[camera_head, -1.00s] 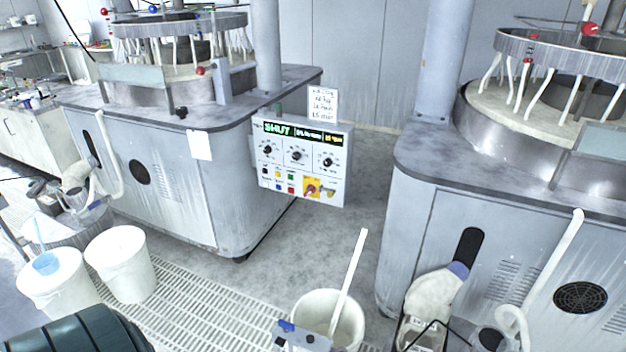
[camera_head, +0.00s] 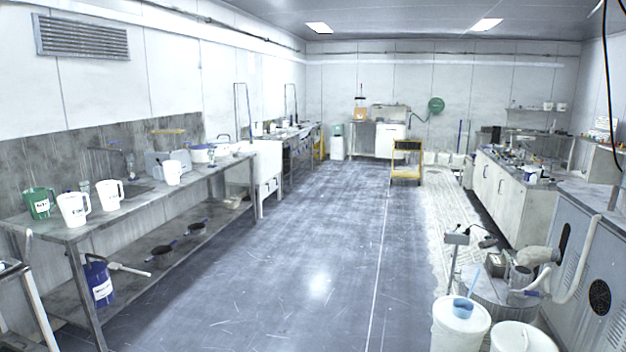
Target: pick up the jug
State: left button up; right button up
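Several jugs stand on the long grey bench (camera_head: 130,215) along the left wall. A green jug (camera_head: 39,204) with a white label is nearest the bench's near end. A white jug (camera_head: 73,209) with dark lettering stands just right of it. I cannot tell which one the task means. Neither of my grippers is in view.
Open grey floor (camera_head: 290,260) runs down the middle. A blue container (camera_head: 99,284) and dark pans (camera_head: 162,256) sit on the bench's lower shelf. White buckets (camera_head: 460,328) and a drum stand at the right. A yellow cart (camera_head: 406,162) is at the back.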

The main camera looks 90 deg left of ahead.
aim_at(108, 190)
jog(key=u, duration=4)
jog(key=i+j+z, duration=0.1)
jog(key=i, duration=0.4)
jog(key=i+j+z, duration=0.1)
jog(key=i+j, duration=0.15)
jog(key=i, duration=0.2)
jog(key=i+j+z, duration=0.1)
jog(key=i, duration=0.35)
jog(key=i+l+z, duration=0.1)
jog(key=i+z, duration=0.2)
jog(key=i, duration=0.5)
jog(key=i+z, duration=0.3)
jog(key=i, duration=0.55)
jog(key=i+l+u, duration=0.1)
jog(key=i+u, duration=0.3)
jog(key=i+l+u, duration=0.15)
jog(key=u, duration=0.25)
jog(key=i+l+u, duration=0.25)
jog(key=u, duration=0.2)
jog(key=i+l+u, duration=0.2)
jog(key=l+u, duration=0.2)
jog(key=j, duration=0.1)
